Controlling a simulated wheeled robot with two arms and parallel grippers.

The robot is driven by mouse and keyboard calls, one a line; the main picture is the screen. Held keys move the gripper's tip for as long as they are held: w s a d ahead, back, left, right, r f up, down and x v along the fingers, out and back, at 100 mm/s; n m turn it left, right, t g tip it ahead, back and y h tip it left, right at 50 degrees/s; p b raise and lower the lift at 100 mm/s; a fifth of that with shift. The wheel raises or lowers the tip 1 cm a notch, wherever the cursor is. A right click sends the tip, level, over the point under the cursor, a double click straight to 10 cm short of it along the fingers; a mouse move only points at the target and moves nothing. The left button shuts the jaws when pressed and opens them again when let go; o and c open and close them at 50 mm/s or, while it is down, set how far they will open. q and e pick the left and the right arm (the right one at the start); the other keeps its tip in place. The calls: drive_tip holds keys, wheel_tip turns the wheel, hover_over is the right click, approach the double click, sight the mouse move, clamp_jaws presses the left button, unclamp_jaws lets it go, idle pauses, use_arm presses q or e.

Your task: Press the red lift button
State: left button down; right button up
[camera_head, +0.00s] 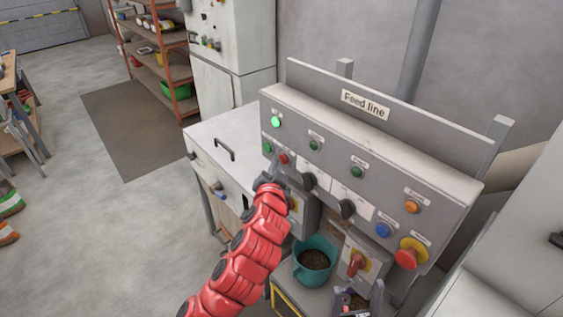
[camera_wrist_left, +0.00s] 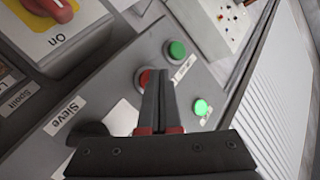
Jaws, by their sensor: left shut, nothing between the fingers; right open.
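A small red button (camera_head: 283,159) sits at the left end of the grey Feed line panel (camera_head: 441,190), beside a green button (camera_head: 267,148). Its label is too small to read. My left gripper (camera_head: 274,168) is shut and empty, with its tips close to the red button. In the left wrist view the red button (camera_wrist_left: 145,79) is partly hidden behind the shut fingers (camera_wrist_left: 159,70). I cannot tell whether they touch it. The green button (camera_wrist_left: 177,49) is clear of the fingers. My right gripper (camera_head: 359,292) is open, low at the bottom of the head view.
A lit green lamp (camera_head: 275,122) is above the buttons. Black knobs (camera_head: 347,208), a blue button (camera_head: 384,230) and a red mushroom button (camera_head: 407,257) lie to the right. A teal bucket of pellets (camera_head: 314,258) and a red-handled switch (camera_head: 355,263) are below.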

use_arm(q)
drive_tip(key=shift+w+d+b, duration=0.15)
drive_tip(key=shift+d+b, duration=0.05)
drive_tip(key=shift+b, duration=0.1)
idle(0.4)
drive_tip(key=shift+s+a, duration=0.4)
drive_tip(key=shift+a, duration=0.2)
drive_tip(key=s+a+p, duration=0.2)
drive_tip(key=s+a, duration=0.1)
drive_tip(key=a, duration=0.2)
drive_tip(key=shift+s, duration=0.3)
drive_tip(key=shift+d, duration=0.1)
idle(0.5)
